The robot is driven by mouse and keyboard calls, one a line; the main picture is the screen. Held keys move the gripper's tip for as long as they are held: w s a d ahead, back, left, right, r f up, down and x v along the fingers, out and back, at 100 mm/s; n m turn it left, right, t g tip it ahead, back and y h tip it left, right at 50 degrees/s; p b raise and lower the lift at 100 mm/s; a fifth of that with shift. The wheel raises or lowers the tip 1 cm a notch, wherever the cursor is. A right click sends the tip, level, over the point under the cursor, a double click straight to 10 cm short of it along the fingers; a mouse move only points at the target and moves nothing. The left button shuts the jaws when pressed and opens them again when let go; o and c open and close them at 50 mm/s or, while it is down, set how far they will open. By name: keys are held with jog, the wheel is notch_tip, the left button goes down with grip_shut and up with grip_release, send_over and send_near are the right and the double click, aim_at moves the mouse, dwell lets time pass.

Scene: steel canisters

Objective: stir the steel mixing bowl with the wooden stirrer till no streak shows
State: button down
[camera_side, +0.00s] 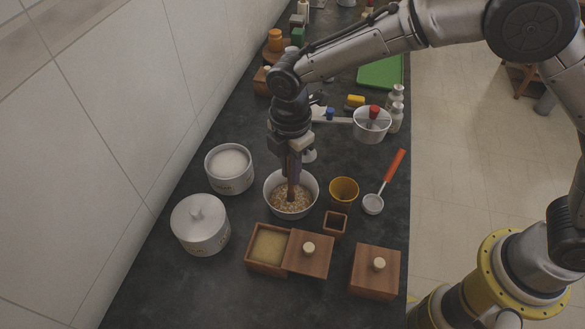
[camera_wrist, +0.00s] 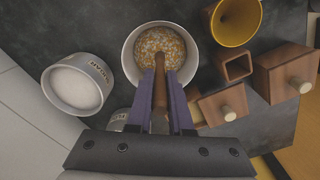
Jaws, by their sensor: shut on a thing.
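The steel mixing bowl (camera_side: 270,201) stands on the dark counter in the middle of the side view and at the top centre of the wrist view (camera_wrist: 131,70). It holds a mottled, grainy mix (camera_wrist: 165,43) of tan, white and darker bits; the colours look uneven. My gripper (camera_side: 291,168) points down over the bowl and is shut on the wooden stirrer (camera_wrist: 159,87). The purple fingers (camera_wrist: 160,100) flank the stirrer's brown shaft. The stirrer's lower end reaches into the mix; its tip is hidden there.
An open canister of white stuff (camera_side: 228,163) and a lidded canister (camera_side: 200,225) stand left. A yellow cup (camera_side: 343,188), a small wooden box (camera_side: 335,223) and a red-handled ladle (camera_side: 373,204) are right. A half-open wooden box (camera_side: 268,247) and a closed one (camera_side: 375,272) stand in front.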

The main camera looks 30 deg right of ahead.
jog(key=shift+r, duration=3.9)
